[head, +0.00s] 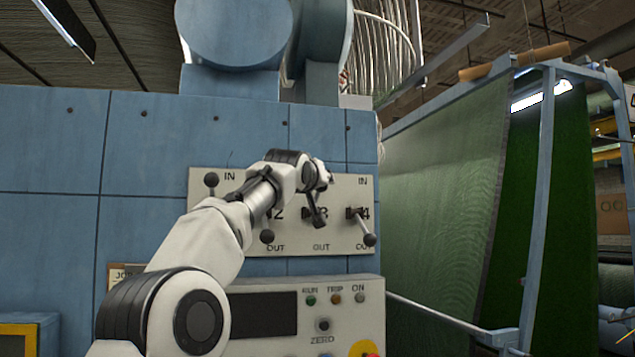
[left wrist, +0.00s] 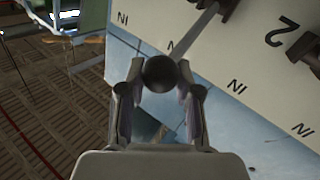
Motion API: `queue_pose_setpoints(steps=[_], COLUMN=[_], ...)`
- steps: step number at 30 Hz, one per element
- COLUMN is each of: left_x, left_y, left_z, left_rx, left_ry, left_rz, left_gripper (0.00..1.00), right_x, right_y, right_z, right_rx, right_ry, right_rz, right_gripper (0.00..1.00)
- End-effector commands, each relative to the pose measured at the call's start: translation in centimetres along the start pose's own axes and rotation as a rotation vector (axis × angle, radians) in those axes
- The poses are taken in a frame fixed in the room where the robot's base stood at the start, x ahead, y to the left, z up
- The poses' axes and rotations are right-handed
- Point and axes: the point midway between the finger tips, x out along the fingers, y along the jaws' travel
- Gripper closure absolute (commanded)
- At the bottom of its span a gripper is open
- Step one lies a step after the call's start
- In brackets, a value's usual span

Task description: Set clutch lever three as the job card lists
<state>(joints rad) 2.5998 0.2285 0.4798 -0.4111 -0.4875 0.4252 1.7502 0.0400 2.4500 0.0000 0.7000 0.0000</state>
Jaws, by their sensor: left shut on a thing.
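The grey control panel (head: 340,248) has a row of clutch levers with IN above and OUT below. My left gripper (head: 320,182) is at lever three. In the left wrist view my left gripper (left wrist: 160,92) is shut on the black ball knob of lever three (left wrist: 160,72), whose shaft leans toward the IN side. In the head view the gripper mostly hides that knob. Lever one (head: 212,180) is up at IN. Lever two (head: 267,236) and lever four (head: 369,240) point down toward OUT. The job card (head: 122,273) is mostly hidden behind my arm, its text unreadable.
Below the panel is a grey box (head: 335,345) with a dark display, small lamps, a ZERO button and a yellow-red button. Green turf (head: 440,190) hangs on a blue frame at the right. Levers two and four stand close on either side of my gripper.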

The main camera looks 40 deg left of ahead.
Motion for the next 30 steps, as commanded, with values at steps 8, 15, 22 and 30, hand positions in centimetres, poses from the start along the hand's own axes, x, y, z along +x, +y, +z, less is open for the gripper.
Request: queue_pose_setpoints(steps=[8, 15, 22, 30], left_x=[0.1, 0.1, 0.0, -2.1], left_y=[-0.1, -0.1, -0.1, -0.1], left_z=[0.4, 0.3, 0.1, 0.0], left_rx=[0.001, 0.001, 0.001, 0.0], left_ry=[-0.008, -0.005, -0.003, -0.004], left_rz=[-0.002, -0.001, -0.001, -0.002], left_gripper=[1.0, 0.38, 0.38, 0.38], right_x=[0.1, 0.0, 0.0, 0.0], right_y=[0.0, 0.0, 0.0, 0.0], right_z=[0.0, 0.0, 0.0, 0.0], right_rx=[0.0, 0.0, 0.0, 0.0], right_ry=[0.0, 0.0, 0.0, 0.0], right_rz=[0.0, 0.0, 0.0, 0.0], right_gripper=[0.41, 0.41, 0.41, 0.41])
